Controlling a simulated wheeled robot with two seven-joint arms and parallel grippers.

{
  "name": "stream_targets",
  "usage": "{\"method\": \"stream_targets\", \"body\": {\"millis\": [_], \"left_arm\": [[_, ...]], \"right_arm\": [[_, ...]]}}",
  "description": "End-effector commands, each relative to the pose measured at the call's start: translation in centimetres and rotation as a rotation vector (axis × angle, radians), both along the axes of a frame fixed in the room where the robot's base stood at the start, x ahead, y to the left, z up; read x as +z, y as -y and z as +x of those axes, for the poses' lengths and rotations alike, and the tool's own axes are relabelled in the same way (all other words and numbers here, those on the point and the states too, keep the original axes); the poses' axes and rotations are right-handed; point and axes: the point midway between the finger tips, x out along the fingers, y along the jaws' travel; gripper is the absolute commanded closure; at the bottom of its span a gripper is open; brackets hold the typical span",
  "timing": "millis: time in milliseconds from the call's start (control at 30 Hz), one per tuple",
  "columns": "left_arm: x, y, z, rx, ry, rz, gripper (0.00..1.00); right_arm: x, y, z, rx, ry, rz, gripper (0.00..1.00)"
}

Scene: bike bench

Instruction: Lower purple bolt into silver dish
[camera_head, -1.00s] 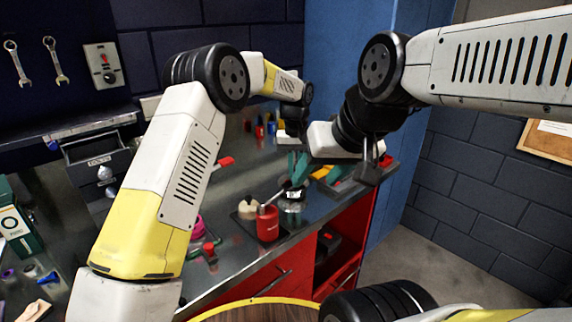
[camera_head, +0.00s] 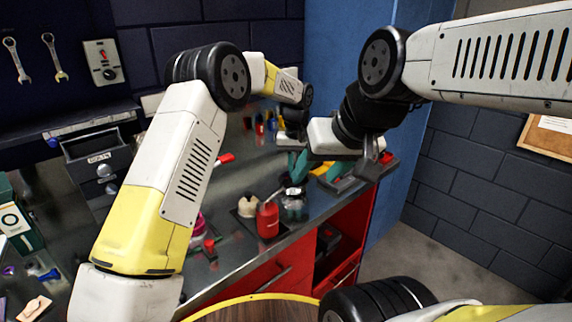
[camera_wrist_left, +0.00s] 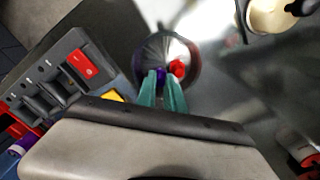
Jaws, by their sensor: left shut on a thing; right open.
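The silver dish (camera_wrist_left: 182,50) lies on the bench below my left gripper (camera_wrist_left: 161,80), with a red piece (camera_wrist_left: 177,68) inside. My left gripper's teal fingers are shut on the purple bolt (camera_wrist_left: 160,74), which shows at their tips over the dish's near part. I cannot tell whether the bolt touches the dish. In the head view the dish (camera_head: 294,203) is small, just below the left gripper (camera_head: 297,172), and the bolt cannot be made out. My right gripper (camera_head: 333,166) is open over the back right of the bench, its fingers partly hidden.
A red bottle (camera_head: 267,221) and a cream jar (camera_head: 247,206) stand left of the dish in the head view. A grey organizer (camera_wrist_left: 48,88) with a red part lies left of the dish in the wrist view. The bench's front edge is close to the dish.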

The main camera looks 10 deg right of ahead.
Motion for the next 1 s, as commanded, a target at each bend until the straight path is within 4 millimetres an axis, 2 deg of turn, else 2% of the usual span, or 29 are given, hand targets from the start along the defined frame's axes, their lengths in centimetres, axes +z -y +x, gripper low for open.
{"method": "stream_targets", "body": {"millis": [433, 467, 567, 867, 1000], "left_arm": [[-0.4, 0.0, 0.0, 0.000, 0.000, 0.000, 1.00], [-0.4, 0.0, 0.0, 0.000, 0.000, 0.000, 0.82], [-0.4, 0.0, 0.0, 0.000, 0.000, 0.000, 0.62], [-0.3, 0.1, 0.0, 0.000, 0.000, -0.001, 0.62], [0.6, 0.1, 0.0, 0.000, 0.003, -0.003, 0.62]], "right_arm": [[0.0, 0.0, 0.0, 0.000, 0.000, 0.000, 0.48], [0.0, 0.0, 0.0, 0.000, 0.000, 0.000, 0.48], [0.0, 0.0, 0.0, 0.000, 0.000, 0.000, 0.48], [0.0, 0.0, 0.0, 0.000, 0.000, 0.000, 0.48], [0.0, 0.0, 0.0, 0.000, 0.000, 0.000, 0.48]]}}
